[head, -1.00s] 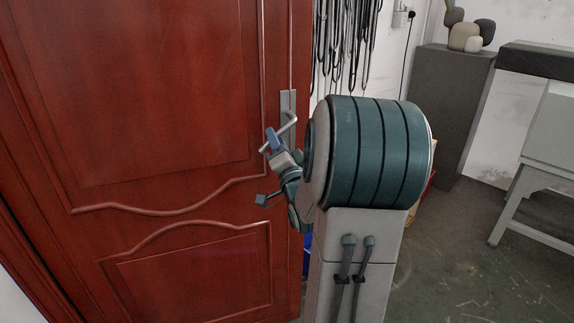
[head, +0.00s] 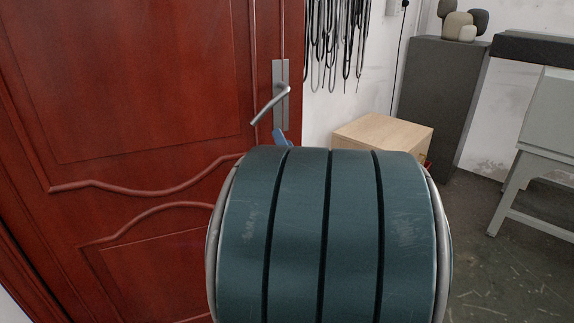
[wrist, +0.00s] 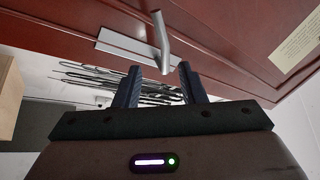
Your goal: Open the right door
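The red-brown panelled door (head: 140,90) fills the left of the head view, and its underside-turned face shows in the wrist view (wrist: 60,30). Its silver lever handle (head: 270,104) slants down to the left from a metal plate near the door's right edge. In the head view my arm hides most of the gripper; only a blue fingertip shows below the handle.
Past the door's right edge, dark cables (head: 335,40) hang on a white wall. A light wooden box (head: 385,132) stands behind my arm. A grey cabinet (head: 440,105) with rounded stones on top and a grey bench (head: 535,125) stand right.

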